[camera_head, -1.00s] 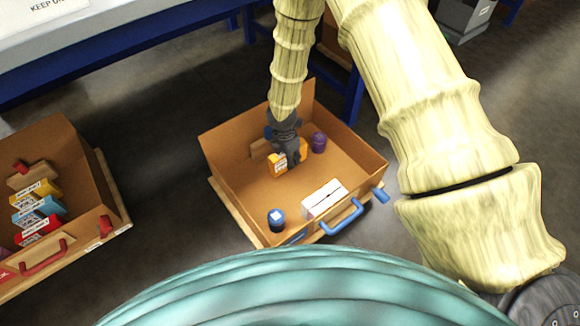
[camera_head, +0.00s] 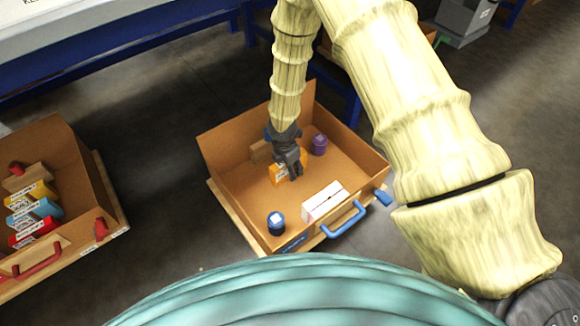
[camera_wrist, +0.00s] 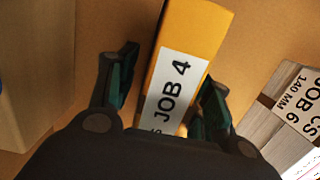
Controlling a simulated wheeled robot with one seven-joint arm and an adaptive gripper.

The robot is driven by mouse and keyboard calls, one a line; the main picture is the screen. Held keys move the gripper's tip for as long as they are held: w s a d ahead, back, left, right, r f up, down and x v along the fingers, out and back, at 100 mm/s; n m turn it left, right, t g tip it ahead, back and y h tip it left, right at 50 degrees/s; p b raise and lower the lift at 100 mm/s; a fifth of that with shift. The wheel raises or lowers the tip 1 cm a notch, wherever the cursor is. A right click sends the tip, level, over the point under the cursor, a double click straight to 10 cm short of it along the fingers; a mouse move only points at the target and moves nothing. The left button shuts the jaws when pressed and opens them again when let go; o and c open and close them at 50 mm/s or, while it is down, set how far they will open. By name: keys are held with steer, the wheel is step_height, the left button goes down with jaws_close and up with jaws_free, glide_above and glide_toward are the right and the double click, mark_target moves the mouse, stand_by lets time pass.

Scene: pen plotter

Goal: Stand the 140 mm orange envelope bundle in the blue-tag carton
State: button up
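The orange envelope bundle (camera_head: 277,175), marked JOB 4, is inside the blue-tag carton (camera_head: 232,190); it looks upright, though my gripper hides part of it. In the wrist view, the bundle (camera_wrist: 193,52) lies between the fingers with its white label facing the camera. My gripper (camera_head: 293,172) is down in the carton at the bundle. In the wrist view, my gripper (camera_wrist: 165,95) is open, with a clear gap at the left finger; the right finger is close to the bundle. The bundle's lower end is hidden.
The carton also holds a white bundle (camera_head: 325,202), a blue canister (camera_head: 276,222), a purple canister (camera_head: 319,145) and a brown block (camera_head: 260,151). A red-handled carton (camera_head: 82,190) with several colored bundles stands left. Bare carton floor lies between the canisters.

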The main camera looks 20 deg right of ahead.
steer(key=r+p, duration=0.2)
steer(key=r, duration=0.2)
steer(key=a+r+p, duration=0.1)
steer(key=r, duration=0.3)
steer(key=r+p, duration=0.2)
steer(key=r, duration=0.2)
steer(key=shift+s+a+r+p, duration=0.15)
steer(key=shift+s+a+p, duration=0.05)
steer(key=shift+s+p, duration=0.1)
